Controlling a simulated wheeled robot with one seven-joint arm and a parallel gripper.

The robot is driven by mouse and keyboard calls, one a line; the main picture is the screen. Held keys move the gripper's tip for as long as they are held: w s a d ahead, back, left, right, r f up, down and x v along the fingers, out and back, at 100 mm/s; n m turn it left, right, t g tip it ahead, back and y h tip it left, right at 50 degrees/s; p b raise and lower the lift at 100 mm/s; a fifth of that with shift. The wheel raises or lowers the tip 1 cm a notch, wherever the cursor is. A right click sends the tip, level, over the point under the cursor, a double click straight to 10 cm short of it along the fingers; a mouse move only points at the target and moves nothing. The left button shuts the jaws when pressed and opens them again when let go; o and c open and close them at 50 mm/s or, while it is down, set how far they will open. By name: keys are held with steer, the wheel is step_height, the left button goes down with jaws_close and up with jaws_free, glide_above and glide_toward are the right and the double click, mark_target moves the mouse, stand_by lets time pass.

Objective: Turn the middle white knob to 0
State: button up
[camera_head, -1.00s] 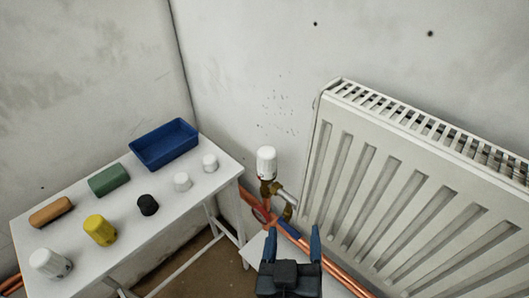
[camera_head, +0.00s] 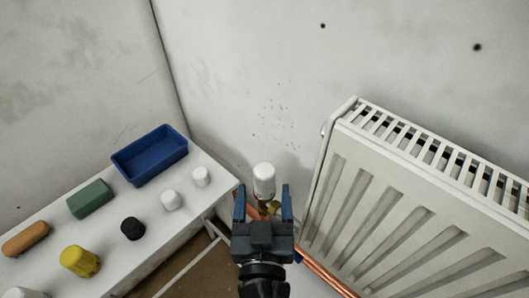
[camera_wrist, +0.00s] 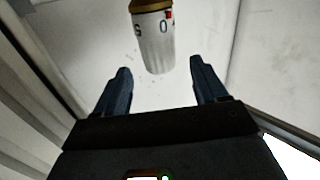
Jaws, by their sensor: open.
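A white radiator knob (camera_head: 264,181) sits upright on a brass valve (camera_head: 266,207) at the left end of the radiator. My gripper (camera_head: 263,190) is open, with its two blue fingers on either side of the knob in the head view. In the wrist view the knob (camera_wrist: 153,40) appears upside down, ahead of and between the open fingertips (camera_wrist: 160,75), apparently not touching them. A 0 with a red mark beside it and part of another character show near its brass collar. I cannot tell which of the white knobs is the middle one.
The white radiator (camera_head: 400,200) stands close at right. Copper pipes (camera_head: 325,277) run below.

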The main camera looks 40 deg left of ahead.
mark_target(264, 164)
steer(key=p+x, duration=0.1)
steer(key=x, duration=0.6)
steer(key=shift+w+a+p, duration=0.2)
steer(key=shift+w+p, duration=0.05)
steer(key=shift+p, duration=0.05)
steer(key=c, duration=1)
steer(key=shift+o, duration=0.2)
steer(key=shift+f+b, duration=0.1)
steer(key=shift+b, duration=0.55)
